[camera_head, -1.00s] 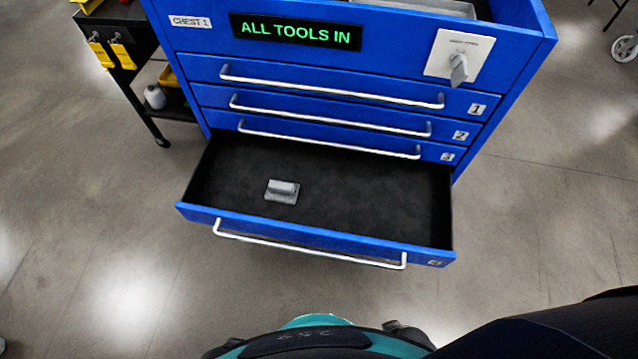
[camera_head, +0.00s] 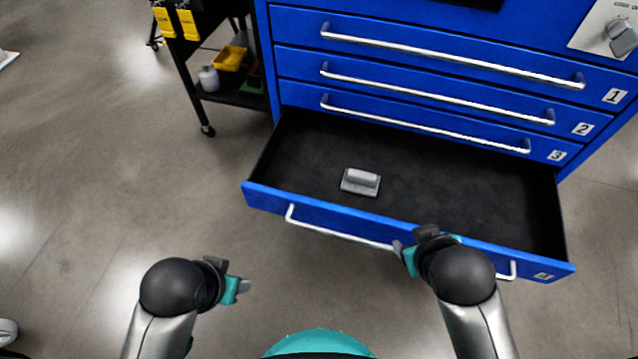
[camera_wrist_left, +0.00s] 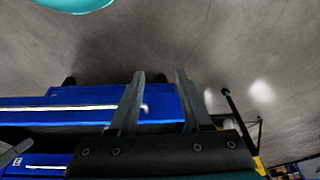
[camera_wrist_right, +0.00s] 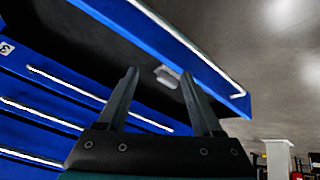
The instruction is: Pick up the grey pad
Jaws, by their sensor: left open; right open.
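The grey pad (camera_head: 361,181) lies in the open bottom drawer (camera_head: 450,195), left of its middle and near the front wall. It is a flat plate with a raised grip on top. In the right wrist view the pad (camera_wrist_right: 167,77) shows beyond and between the fingers. My right gripper (camera_head: 400,247) is open and empty, by the drawer's front edge, right of the pad. It also shows in the right wrist view (camera_wrist_right: 160,85). My left gripper (camera_head: 245,285) is open and empty, over the floor in front of the drawer's left end. It also shows in the left wrist view (camera_wrist_left: 160,85).
The blue chest (camera_head: 400,80) has three shut drawers above the open one. The open drawer's bar handle (camera_head: 340,234) sticks out toward me near my right gripper. A black cart (camera_head: 235,95) with yellow items stands at the left. Floor in front is clear.

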